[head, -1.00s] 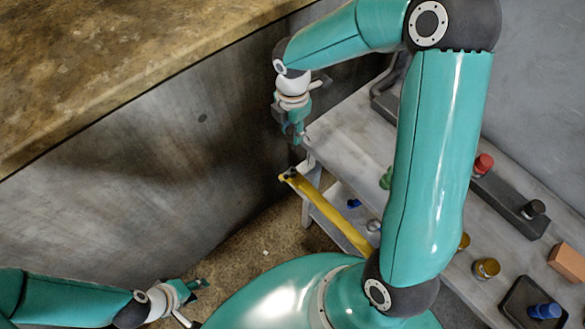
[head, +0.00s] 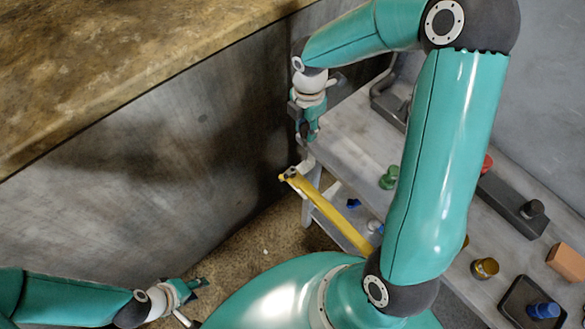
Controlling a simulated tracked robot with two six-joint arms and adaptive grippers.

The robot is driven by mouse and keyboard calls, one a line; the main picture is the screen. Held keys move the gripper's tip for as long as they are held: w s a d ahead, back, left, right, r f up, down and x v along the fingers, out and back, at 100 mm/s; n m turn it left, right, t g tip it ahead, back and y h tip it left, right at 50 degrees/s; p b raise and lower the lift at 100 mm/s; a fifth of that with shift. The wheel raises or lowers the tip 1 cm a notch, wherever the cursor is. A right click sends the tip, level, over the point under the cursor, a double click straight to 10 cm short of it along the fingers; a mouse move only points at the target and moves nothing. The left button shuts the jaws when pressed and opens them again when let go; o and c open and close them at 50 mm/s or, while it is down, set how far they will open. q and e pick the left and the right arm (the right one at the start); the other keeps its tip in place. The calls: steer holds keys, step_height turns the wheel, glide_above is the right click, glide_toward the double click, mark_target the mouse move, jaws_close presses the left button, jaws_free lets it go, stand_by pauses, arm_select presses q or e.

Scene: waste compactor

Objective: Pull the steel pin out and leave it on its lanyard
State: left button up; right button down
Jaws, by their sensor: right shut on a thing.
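My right gripper (head: 307,134) points down above the far end of a yellow bar (head: 330,214). It is shut on the steel pin (head: 304,158), of which only a small grey part shows below the fingers. The pin looks close to the dark fitting at the bar's end, but I cannot tell whether it is clear of it. The lanyard cannot be made out. My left gripper (head: 192,301) is open and empty, low at the left, near the floor and the metal wall.
A large grey metal wall (head: 150,160) with a brown top edge fills the left. A grey bench (head: 350,140) at the right carries a green knob (head: 389,178), a dark block, a brass-coloured part (head: 484,268), an orange block (head: 568,262) and a black tray with a blue piece (head: 543,310).

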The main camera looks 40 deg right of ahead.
steer(key=shift+s+d+p, duration=0.3)
steer(key=shift+s+d, duration=0.35)
steer(key=shift+d, duration=0.85)
steer(key=shift+s+d+p, duration=0.25)
steer(key=shift+s+d, duration=0.45)
steer(key=shift+d, duration=0.75)
steer(key=shift+s+d+p, duration=0.3)
steer(key=shift+s+d, duration=0.35)
steer(key=shift+d, duration=0.85)
steer(key=shift+f, duration=0.15)
steer(key=shift+f+b, duration=0.3)
steer(key=shift+b, duration=0.05)
steer(key=c, duration=0.7)
jaws_free()
steer(key=shift+c, duration=0.2)
steer(key=shift+r, duration=0.1)
